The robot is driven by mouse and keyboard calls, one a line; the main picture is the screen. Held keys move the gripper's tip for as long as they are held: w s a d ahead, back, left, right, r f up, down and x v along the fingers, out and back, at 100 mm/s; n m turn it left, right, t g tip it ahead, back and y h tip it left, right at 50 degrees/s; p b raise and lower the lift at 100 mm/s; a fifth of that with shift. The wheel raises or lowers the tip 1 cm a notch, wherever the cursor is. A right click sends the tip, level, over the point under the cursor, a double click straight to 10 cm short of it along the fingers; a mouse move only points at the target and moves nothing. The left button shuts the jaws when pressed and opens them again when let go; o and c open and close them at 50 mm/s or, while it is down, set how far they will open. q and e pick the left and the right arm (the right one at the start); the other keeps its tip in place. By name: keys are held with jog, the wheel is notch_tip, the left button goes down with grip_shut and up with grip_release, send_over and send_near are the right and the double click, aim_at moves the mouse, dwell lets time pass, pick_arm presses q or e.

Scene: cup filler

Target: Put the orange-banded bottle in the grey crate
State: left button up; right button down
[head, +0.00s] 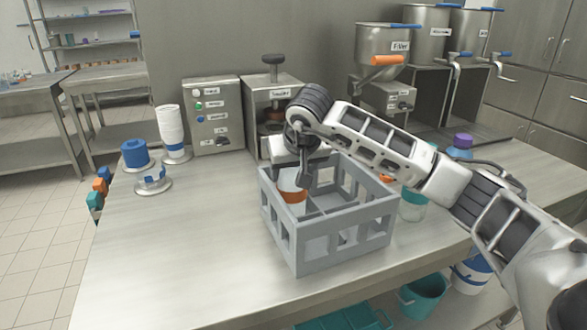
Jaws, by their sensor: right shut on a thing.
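The grey crate (295,246) stands on the metal table, open at the top, with slotted walls and dividers inside. The orange-banded bottle (292,197) is white with an orange band and sits at the crate's left compartment, its lower part within the crate walls. My right gripper (302,176) reaches in from the right and is shut on the bottle's upper part. The bottle's base is hidden by the crate wall, so I cannot tell whether it touches the crate floor. My left gripper is not in view.
Behind the crate stand a control box (213,115) and a press-like machine (273,100). A stack of white cups (170,128) and a blue roll (134,153) are at the left. A teal-banded bottle (413,205) stands right of the crate. The table's front left is clear.

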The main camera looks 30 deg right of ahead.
jog(key=shift+f, duration=0.1)
dwell(0.5)
jog(key=shift+c, duration=1.5)
grip_release()
jog(key=shift+f, duration=0.15)
jog(key=v, duration=1.6)
jog(key=shift+b, duration=0.3)
jog(key=shift+s, duration=0.1)
